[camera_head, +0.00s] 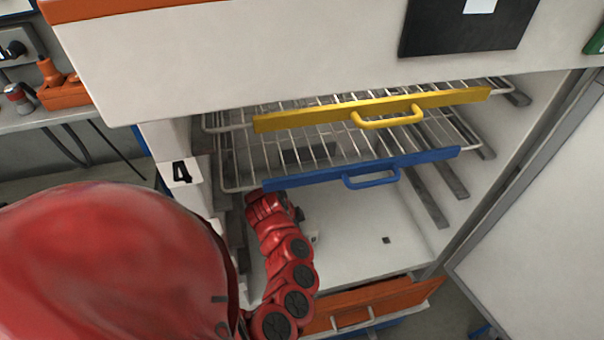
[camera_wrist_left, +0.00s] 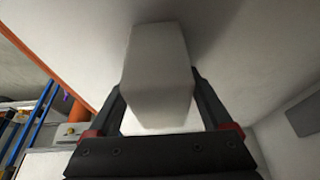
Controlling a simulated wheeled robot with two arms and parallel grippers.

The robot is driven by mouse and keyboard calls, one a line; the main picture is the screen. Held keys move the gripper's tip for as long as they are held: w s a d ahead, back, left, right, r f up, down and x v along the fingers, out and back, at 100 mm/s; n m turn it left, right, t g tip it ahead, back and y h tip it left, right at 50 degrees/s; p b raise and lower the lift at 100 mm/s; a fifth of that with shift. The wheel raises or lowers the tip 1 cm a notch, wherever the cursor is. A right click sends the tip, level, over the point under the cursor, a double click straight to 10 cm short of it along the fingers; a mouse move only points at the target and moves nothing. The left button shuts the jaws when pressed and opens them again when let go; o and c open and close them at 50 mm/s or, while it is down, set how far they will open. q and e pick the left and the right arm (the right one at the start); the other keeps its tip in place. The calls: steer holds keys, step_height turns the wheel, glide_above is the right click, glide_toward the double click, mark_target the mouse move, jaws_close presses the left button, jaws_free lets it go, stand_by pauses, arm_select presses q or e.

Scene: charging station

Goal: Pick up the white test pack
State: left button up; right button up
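The white test pack (camera_wrist_left: 158,75) is a pale block in the middle of the left wrist view. My left gripper (camera_wrist_left: 158,88) has one dark finger on each side of it. The fingertips meet or nearly meet the pack's side edges, and I cannot tell whether they press on it. In the head view my red left arm reaches into the open cabinet, and its hand (camera_head: 300,215) is low, below the blue-handled rack. A small white part of the pack (camera_head: 314,237) shows beside the arm; the rest is hidden. My right gripper is not in view.
Above the hand are wire racks with a yellow handle bar (camera_head: 388,117) and a blue handle bar (camera_head: 372,179). An orange drawer (camera_head: 385,303) lies below, and an open door (camera_head: 535,220) stands at the right.

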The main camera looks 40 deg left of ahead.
arm_select(q)
jaws_close()
stand_by(0.5)
